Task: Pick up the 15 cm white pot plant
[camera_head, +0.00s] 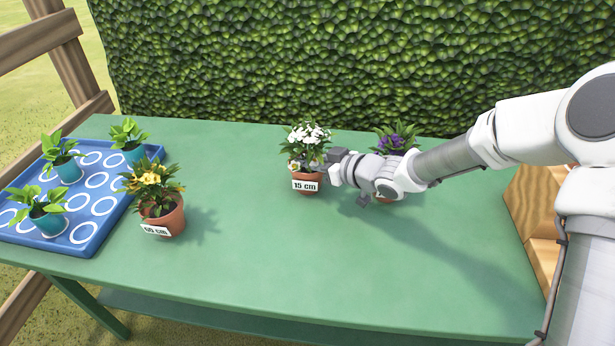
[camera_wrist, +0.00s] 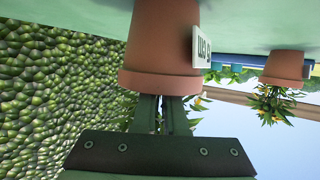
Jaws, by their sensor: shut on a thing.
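The white-flowered pot plant (camera_head: 306,166) with a "15 cm" label stands upright at the back middle of the green table (camera_head: 250,262).
A purple-flowered pot plant (camera_head: 396,138) stands behind my gripper, partly hidden. A yellow-flowered pot plant (camera_head: 158,203) labelled "60 cm" is at the left. A blue tray (camera_head: 76,236) holds several teal-potted seedlings. A wooden box (camera_head: 533,220) is at the right, a hedge (camera_head: 340,60) behind. The table's front middle is clear.

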